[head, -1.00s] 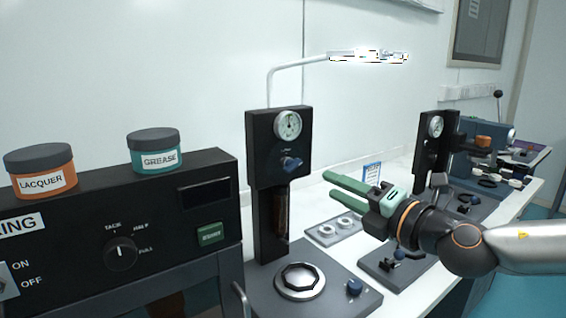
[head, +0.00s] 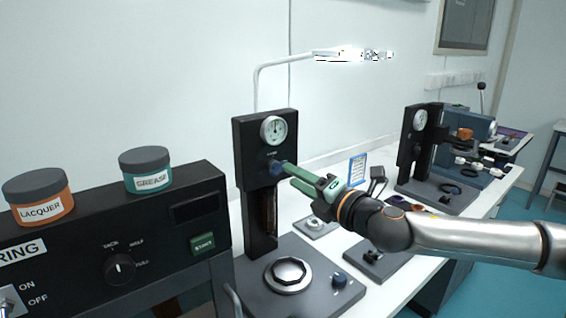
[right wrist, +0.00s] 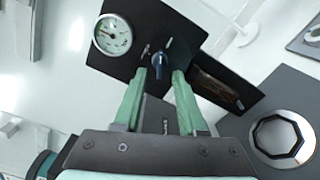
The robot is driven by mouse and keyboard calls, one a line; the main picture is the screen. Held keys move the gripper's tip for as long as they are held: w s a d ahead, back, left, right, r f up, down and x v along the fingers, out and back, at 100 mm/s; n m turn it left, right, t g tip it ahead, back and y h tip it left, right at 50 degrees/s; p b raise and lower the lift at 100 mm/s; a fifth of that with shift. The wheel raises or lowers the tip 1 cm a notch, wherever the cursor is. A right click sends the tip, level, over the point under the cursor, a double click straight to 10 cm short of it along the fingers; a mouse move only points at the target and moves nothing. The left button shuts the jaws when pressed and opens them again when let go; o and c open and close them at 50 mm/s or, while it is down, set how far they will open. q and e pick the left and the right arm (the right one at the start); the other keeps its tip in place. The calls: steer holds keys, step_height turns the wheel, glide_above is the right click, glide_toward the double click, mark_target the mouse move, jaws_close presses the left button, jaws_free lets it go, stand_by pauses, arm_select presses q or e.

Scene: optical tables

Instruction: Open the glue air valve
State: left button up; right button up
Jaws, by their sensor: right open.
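The glue station is a black upright panel (head: 252,150) with a round gauge (head: 274,130) and a blue valve knob (head: 277,167) below it. In the right wrist view the blue knob (right wrist: 159,60) shows ahead of the fingertips, roughly between them, beside the gauge (right wrist: 113,34). My right gripper (head: 290,178) has green fingers and reaches the panel from the right. In the right wrist view my right gripper (right wrist: 160,75) is open with nothing between its fingers. Whether a finger touches the knob is unclear. My left gripper is out of view.
The station's base (head: 325,300) carries a round metal plate (head: 288,275) and another blue knob (head: 339,280). A black control box (head: 150,225) with a lacquer jar (head: 40,196) and a grease jar (head: 146,170) stands left. A second black station (head: 412,150) stands right.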

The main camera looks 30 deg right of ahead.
mark_target(279, 169)
steer(key=shift+w+a+p, duration=0.2)
steer(key=shift+w+p, duration=1.05)
steer(key=shift+w, duration=1.15)
steer(key=shift+c, duration=0.2)
jaws_close()
